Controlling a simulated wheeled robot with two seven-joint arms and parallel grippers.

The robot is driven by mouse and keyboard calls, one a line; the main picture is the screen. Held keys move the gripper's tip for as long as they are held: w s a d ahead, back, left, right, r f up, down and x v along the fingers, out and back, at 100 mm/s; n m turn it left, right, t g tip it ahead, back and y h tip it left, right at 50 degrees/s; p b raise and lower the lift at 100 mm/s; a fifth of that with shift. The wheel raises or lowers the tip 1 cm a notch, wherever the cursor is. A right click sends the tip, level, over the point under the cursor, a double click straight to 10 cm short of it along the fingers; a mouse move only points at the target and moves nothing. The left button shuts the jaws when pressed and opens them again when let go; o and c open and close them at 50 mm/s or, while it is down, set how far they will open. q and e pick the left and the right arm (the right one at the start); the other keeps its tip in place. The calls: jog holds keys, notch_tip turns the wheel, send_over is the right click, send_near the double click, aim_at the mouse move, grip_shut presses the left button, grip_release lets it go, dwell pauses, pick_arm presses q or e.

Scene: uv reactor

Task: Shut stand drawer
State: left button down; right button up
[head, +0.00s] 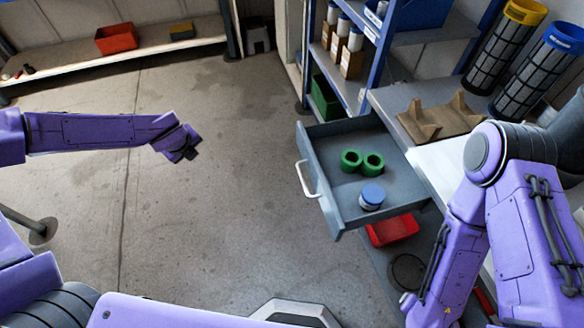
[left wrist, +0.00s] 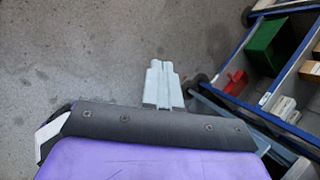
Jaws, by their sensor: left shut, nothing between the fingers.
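The stand drawer (head: 345,141) is pulled out from the stand at the right, grey with a white bar handle (head: 305,179) on its front. Inside it lie two green rings (head: 361,161) and a blue-lidded jar (head: 371,197). My left gripper (head: 190,151) is over open floor, left of the handle and clear of it. Its fingers are together and empty in the left wrist view (left wrist: 163,84). My right arm comes down at the right of the head view, beside the stand; its gripper is out of frame.
A red bin (head: 392,229) sits below the drawer. A brown bracket piece (head: 438,117) and two mesh cylinders (head: 505,45) are on the stand top. Blue-framed shelving (head: 370,60) stands behind. The floor left of the drawer is clear.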

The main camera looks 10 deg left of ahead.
pick_arm(q)
jog(key=s+d+r+m+g+h, duration=0.1)
jog(key=s+d+m+h, duration=0.45)
jog(key=d+m, duration=0.5)
jog(key=s+d+m+h, duration=0.4)
jog(key=d+m+h, duration=0.3)
jog(key=m, duration=0.7)
jog(key=w+d+f+b, duration=0.1)
jog(key=w+d+f, duration=0.1)
jog(key=d, duration=0.4)
jog(key=w+d+f+y+b, duration=0.1)
jog(key=w+d+f, duration=0.2)
jog(key=d, duration=0.2)
jog(key=shift+d, duration=0.4)
pick_arm(e)
jog(key=shift+f, duration=0.45)
pick_arm(q)
jog(key=shift+f, duration=0.1)
